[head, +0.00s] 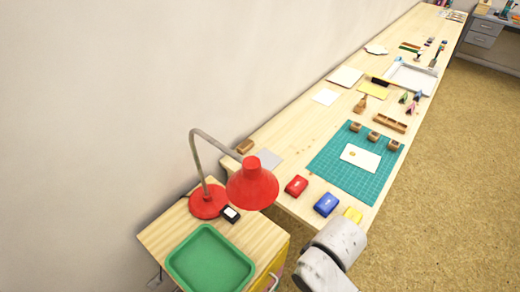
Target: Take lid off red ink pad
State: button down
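The red ink pad (296,186) is a small red box with a white mark on top. It sits near the front end of the wooden workbench, just right of the lamp head. Its lid appears to be on. A blue ink pad (327,204) lies to its right, and a yellow pad (352,215) is further right, partly hidden by my white arm. My arm enters from the bottom right, over the bench's front edge. My gripper itself cannot be made out, so I cannot tell what its fingers are doing.
A red desk lamp (252,186) leans close to the red pad. A green tray (210,262) stands on the lower side cabinet. A teal cutting mat (330,160) holds a white card (361,157) and several wooden stamps.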

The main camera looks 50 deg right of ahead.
aim_at(298, 184)
jog(key=u, duration=0.35)
jog(key=l+u, duration=0.65)
jog(key=u, duration=0.15)
jog(key=k+l+u, duration=0.15)
jog(key=u, duration=0.2)
jog(key=k+l+u, duration=0.1)
jog(key=l, duration=0.35)
jog(key=k+l+u, duration=0.1)
jog(key=l, duration=0.3)
jog(key=k+l, duration=0.3)
jog(key=k+l+u, duration=0.15)
jog(key=l, duration=0.35)
jog(key=i+l, duration=0.1)
jog(key=i, duration=0.25)
